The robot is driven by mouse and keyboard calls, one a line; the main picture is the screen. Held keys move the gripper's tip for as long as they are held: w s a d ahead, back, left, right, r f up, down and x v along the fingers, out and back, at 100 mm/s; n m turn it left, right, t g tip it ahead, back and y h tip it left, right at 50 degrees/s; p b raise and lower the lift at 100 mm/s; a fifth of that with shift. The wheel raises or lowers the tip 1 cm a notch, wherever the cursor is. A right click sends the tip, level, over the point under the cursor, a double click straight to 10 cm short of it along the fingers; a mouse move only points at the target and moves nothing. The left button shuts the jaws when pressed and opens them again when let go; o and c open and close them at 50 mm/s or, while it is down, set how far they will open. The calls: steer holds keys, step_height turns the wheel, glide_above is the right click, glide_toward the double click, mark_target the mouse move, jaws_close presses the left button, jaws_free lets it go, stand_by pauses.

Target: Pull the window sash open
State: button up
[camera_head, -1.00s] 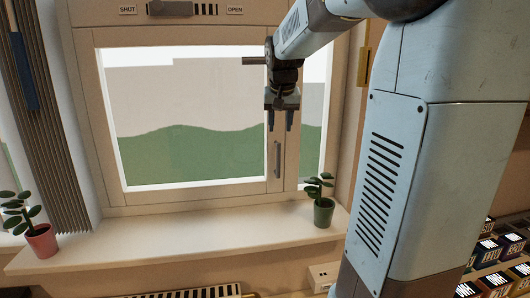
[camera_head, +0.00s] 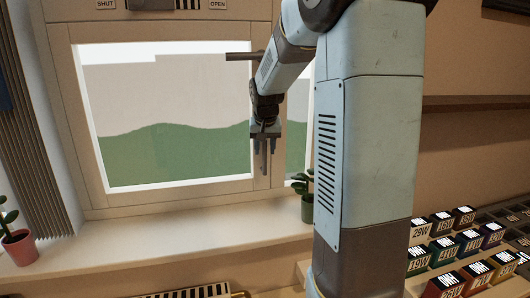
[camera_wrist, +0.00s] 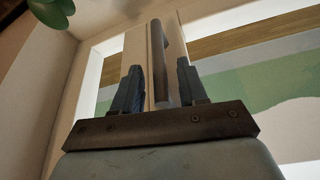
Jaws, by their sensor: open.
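The window sash (camera_head: 180,194) is a beige frame around a large pane with green hills behind. Its grey upright bar handle (camera_wrist: 164,62) is on the sash's right stile. In the head view, my gripper (camera_head: 267,168) points down in front of that stile and largely covers the handle. In the wrist view, my gripper (camera_wrist: 160,82) is open, with one dark finger on each side of the handle. There are visible gaps between the bar and both fingers. How deep the bar lies between them is hard to tell.
A plant in a green pot (camera_head: 307,207) stands on the sill (camera_head: 150,240) just right of and below my gripper. A plant in a pink pot (camera_head: 19,247) is at far left. Labelled boxes (camera_head: 445,253) fill a shelf at right. A SHUT/OPEN plate (camera_head: 160,4) tops the window.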

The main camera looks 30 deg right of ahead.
steer(key=shift+x, duration=1)
steer(key=shift+c, duration=0.3)
jaws_close()
